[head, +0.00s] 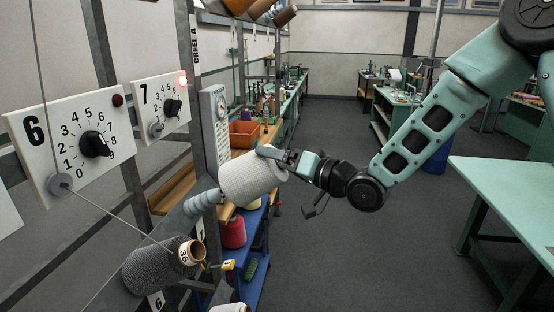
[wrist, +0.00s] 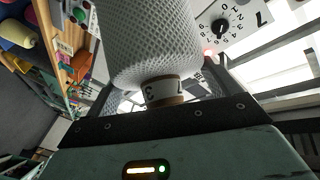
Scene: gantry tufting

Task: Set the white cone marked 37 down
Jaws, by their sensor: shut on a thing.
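The white cone (head: 248,180) is held in the air by my gripper (head: 276,156), lying on its side with its narrow end toward the gripper. In the wrist view the white cone (wrist: 150,45) fills the upper middle, and its tube end (wrist: 163,90) shows a partly hidden label with a 3 and a 7. The gripper's fingers are shut around this tube end. A grey-blue rounded holder (head: 202,203) is at the cone's left end in the head view; I cannot tell whether they touch.
A grey cone (head: 152,267) marked 36 sits below left, with yarn running up to a guide. Dial panels marked 6 (head: 70,142) and 7 (head: 160,106) are on the left; panel 7 has a lit red lamp. A blue cart (head: 256,240) stands below.

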